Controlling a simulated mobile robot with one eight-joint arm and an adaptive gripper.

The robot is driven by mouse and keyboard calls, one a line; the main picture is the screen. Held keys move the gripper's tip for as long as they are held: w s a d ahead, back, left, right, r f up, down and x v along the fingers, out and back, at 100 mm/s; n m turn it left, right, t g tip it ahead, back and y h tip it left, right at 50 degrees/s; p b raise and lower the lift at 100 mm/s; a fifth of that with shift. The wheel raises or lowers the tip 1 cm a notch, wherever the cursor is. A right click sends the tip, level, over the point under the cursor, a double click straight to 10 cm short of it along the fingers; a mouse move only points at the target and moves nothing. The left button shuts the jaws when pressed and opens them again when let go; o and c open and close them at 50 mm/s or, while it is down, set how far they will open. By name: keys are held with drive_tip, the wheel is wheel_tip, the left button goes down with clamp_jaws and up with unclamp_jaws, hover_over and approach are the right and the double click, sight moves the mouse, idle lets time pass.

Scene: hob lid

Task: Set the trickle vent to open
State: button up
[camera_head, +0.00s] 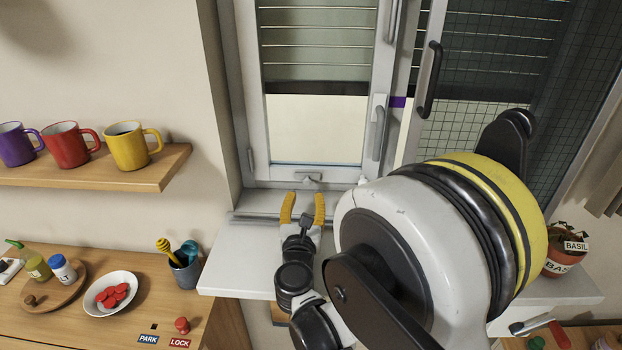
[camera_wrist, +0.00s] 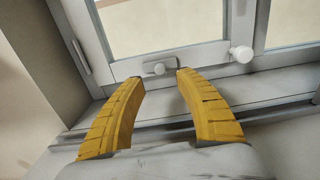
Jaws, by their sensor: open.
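The window (camera_head: 318,130) stands behind a white sill. On its bottom frame rail is a small grey slotted plate with a knob, which looks like the trickle vent (camera_head: 309,178). In the wrist view the vent plate (camera_wrist: 172,62) lies just beyond my fingertips, with its round knob (camera_wrist: 158,68) toward the left end of the plate. My gripper (camera_head: 305,196) is open and empty, its yellow fingers pointing at the vent. In the wrist view my gripper (camera_wrist: 160,78) has one fingertip on either side of the knob, seemingly short of it. I cannot tell any contact.
A white round peg (camera_wrist: 241,53) sticks out right of the vent. A grey window handle (camera_head: 378,132) is on the right frame. The sill (camera_head: 240,262) is bare at left; a basil pot (camera_head: 560,262) stands at right. A shelf with mugs (camera_head: 100,165) is far left.

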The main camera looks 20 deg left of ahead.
sight(307, 183)
drive_tip(key=b+x, duration=0.1)
drive_tip(key=x, duration=0.6)
drive_tip(key=shift+w, duration=0.35)
clamp_jaws()
drive_tip(key=shift+a, duration=0.1)
